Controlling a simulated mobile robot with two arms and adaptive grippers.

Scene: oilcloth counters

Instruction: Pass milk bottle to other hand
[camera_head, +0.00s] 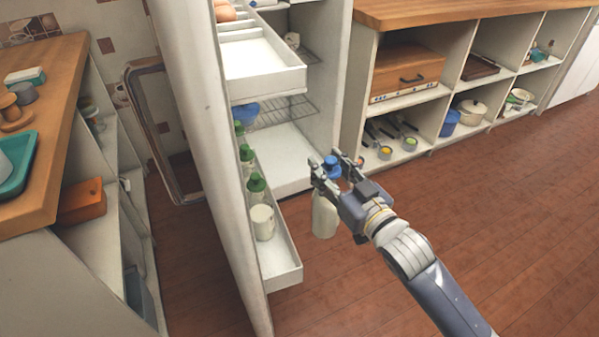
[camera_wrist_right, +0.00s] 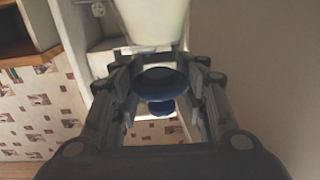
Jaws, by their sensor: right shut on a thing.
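The milk bottle (camera_head: 324,217) is white with a blue cap (camera_head: 331,167). It hangs upright below my right gripper (camera_head: 336,172), which is shut on it near the cap. In the right wrist view, the blue cap (camera_wrist_right: 160,82) lies between the fingers of the right gripper (camera_wrist_right: 158,90) and the white bottle body (camera_wrist_right: 152,20) reaches up out of the frame. My left gripper is not in view.
An open tall white cabinet door (camera_head: 208,130) has a shelf (camera_head: 285,272) holding a white mug (camera_head: 262,222) and green-capped bottles (camera_head: 256,183). Open shelves (camera_head: 405,100) with pans line the back. A wooden counter (camera_head: 62,85) stands at the left. The wooden floor (camera_head: 470,200) at right is clear.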

